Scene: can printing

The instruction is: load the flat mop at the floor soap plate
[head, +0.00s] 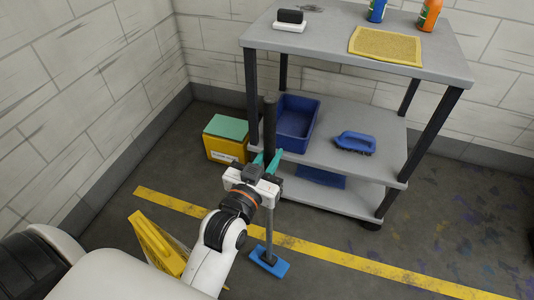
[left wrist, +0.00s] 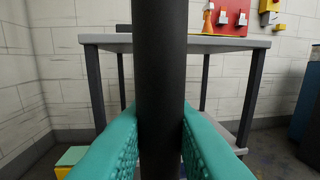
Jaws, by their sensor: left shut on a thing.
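The flat mop stands roughly upright, with a dark handle (head: 270,125), a grey lower pole (head: 269,225) and a small blue head (head: 268,265) low down near the floor. I cannot tell whether the head touches the floor. My left gripper (head: 266,160) is shut on the handle. In the left wrist view its teal fingers (left wrist: 161,130) press on both sides of the dark handle (left wrist: 160,60). I cannot make out a separate soap plate on the floor. My right gripper is not in view.
A grey shelf cart (head: 300,42) stands just behind the mop, with a blue bin (head: 280,135) and blue brush (head: 355,143). A yellow box (head: 222,150) is by the wall. A yellow folding sign (head: 155,243) stands left. Floor with a yellow line (head: 340,258) is open at right.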

